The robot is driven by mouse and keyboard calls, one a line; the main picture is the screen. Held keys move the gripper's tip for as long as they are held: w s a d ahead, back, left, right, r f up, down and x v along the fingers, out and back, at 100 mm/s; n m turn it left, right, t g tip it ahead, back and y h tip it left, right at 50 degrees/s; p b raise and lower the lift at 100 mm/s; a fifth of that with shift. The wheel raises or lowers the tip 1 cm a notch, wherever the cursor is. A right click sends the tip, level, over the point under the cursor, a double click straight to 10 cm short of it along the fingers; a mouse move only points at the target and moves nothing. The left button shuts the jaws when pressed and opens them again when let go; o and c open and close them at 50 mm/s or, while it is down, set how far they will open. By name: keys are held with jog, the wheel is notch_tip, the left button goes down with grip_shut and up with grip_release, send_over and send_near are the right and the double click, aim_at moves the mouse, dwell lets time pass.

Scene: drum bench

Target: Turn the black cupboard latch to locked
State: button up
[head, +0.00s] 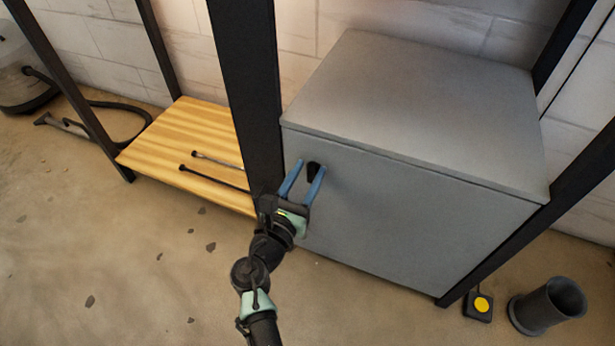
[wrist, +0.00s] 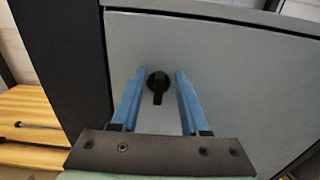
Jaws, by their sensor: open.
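The black latch (wrist: 158,86) is a round knob with a narrow handle on the front of the grey cupboard (head: 400,215). In the wrist view its handle points down, close to vertical. In the wrist view the fingers (wrist: 158,74) stand on either side of the latch, with a gap on each side. I cannot tell how far the fingertips are from the cupboard front.
A black post (head: 245,85) stands just left of the latch. A wooden shelf (head: 180,140) with two dark rods lies further left. A yellow button on a black box (head: 481,305) and a dark grey cylinder (head: 547,306) are on the floor at right. The cupboard top is clear.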

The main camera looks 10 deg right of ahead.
jog(key=shift+w+d, duration=0.1)
grip_shut()
